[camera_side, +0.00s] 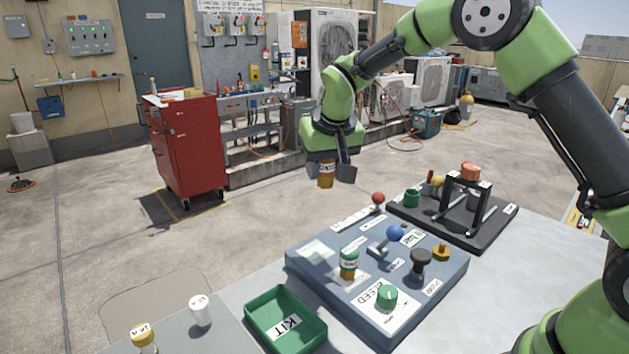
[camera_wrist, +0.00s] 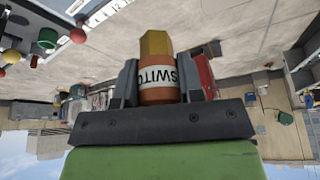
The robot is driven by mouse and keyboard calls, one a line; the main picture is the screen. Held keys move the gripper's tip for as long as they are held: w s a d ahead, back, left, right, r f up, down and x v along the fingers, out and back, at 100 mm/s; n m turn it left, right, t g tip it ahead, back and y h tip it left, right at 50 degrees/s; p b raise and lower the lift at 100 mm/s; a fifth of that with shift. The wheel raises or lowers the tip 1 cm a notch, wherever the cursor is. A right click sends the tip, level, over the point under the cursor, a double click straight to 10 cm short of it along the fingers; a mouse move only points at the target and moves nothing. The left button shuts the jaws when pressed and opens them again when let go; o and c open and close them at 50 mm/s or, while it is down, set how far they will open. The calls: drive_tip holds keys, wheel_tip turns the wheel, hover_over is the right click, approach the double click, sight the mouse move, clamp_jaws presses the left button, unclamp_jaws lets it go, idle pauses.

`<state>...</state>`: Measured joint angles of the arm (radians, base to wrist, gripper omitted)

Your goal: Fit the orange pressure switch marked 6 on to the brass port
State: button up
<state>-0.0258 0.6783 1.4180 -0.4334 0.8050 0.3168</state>
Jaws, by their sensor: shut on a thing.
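My gripper (camera_side: 335,172) is shut on an orange pressure switch (camera_side: 326,179) and holds it in the air, behind and above the blue-grey board (camera_side: 300,262). In the wrist view the switch (camera_wrist: 158,95) sits between the two dark fingers. Its white band reads "SWITC"; no 6 is legible. A yellow-brass hexagonal end points away from the palm. On the board, a small brass-yellow fitting (camera_side: 441,252) stands at the right; I cannot tell whether it is the brass port. A green-topped, white-labelled cylinder (camera_side: 349,262) stands upright on the board, apart from my gripper.
The board also carries a blue ball lever (camera_side: 395,233), a black knob (camera_side: 420,261) and a green BLEED knob (camera_side: 387,295). A black stand (camera_side: 478,235) holds an orange piece behind it. A green KIT tray (camera_side: 262,335), white cup (camera_side: 200,310) and yellow-topped bottle (camera_side: 143,338) are in front.

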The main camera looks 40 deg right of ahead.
drive_tip(key=s+d+m+g+h, duration=0.2)
drive_tip(key=s+d+m+g, duration=0.5)
drive_tip(key=s+d+m, duration=1.35)
drive_tip(key=shift+w+a+f+m, duration=0.4)
drive_tip(key=shift+a+f, duration=0.25)
drive_tip(key=shift+f, duration=1.2)
drive_tip(key=shift+w+a+f+m, duration=0.3)
drive_tip(key=shift+w+a+f, duration=0.25)
drive_tip(key=shift+f, duration=1.25)
drive_tip(key=shift+w+a+f+m, duration=0.35)
drive_tip(key=shift+a+f, duration=0.35)
drive_tip(key=shift+f, duration=1.15)
drive_tip(key=shift+f, duration=1.25)
drive_tip(key=o, duration=1.1)
drive_tip(key=shift+c, duration=0.2)
drive_tip(key=v, duration=1)
